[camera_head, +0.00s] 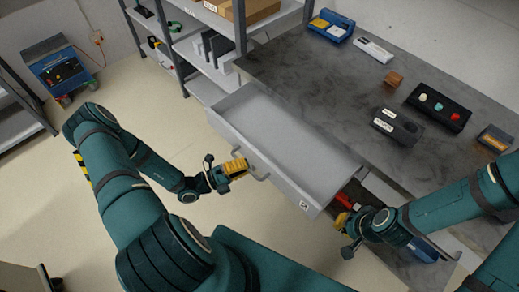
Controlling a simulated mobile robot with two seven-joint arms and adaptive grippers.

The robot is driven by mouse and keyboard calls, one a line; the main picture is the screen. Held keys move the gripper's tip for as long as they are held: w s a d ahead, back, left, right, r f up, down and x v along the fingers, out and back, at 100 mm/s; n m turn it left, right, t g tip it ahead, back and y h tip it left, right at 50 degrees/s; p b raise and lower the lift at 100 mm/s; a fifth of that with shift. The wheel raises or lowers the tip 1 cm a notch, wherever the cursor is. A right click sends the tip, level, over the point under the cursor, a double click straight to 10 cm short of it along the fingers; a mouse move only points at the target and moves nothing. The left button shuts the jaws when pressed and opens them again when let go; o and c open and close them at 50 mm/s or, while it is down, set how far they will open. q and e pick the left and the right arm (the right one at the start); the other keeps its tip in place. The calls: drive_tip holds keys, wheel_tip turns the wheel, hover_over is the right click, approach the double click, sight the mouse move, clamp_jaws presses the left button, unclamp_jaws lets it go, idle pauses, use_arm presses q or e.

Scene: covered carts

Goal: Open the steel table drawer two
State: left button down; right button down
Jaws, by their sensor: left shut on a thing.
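A light grey steel drawer (285,139) stands pulled well out from under the dark-topped steel table (345,82). Its inside looks empty. A small label sits at the right end of its front; I cannot read it. My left gripper (240,168) is at the bar handle (258,177) on the drawer's front, with its yellow fingers shut on it. My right gripper (343,220) is just past the drawer's right front corner, low beside a red object (346,201). Its fingers are partly hidden, so I cannot tell whether they are open.
The tabletop holds a blue bin (331,27), a white device (374,50), a brown block (394,79), a dark box (397,126) and a black tray (438,107). Shelves (190,45) stand behind. A blue machine (62,73) is far left. The floor between is clear.

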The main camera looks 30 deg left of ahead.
use_arm(q)
drive_tip(key=shift+s+a, duration=0.25)
drive_tip(key=shift+s, duration=0.5)
drive_tip(key=shift+s+a, duration=0.25)
drive_tip(key=shift+s, duration=0.5)
drive_tip(key=c, duration=1)
unclamp_jaws()
drive_tip(key=shift+a, duration=0.1)
drive_tip(key=v, duration=1.2)
drive_tip(key=shift+f, duration=0.1)
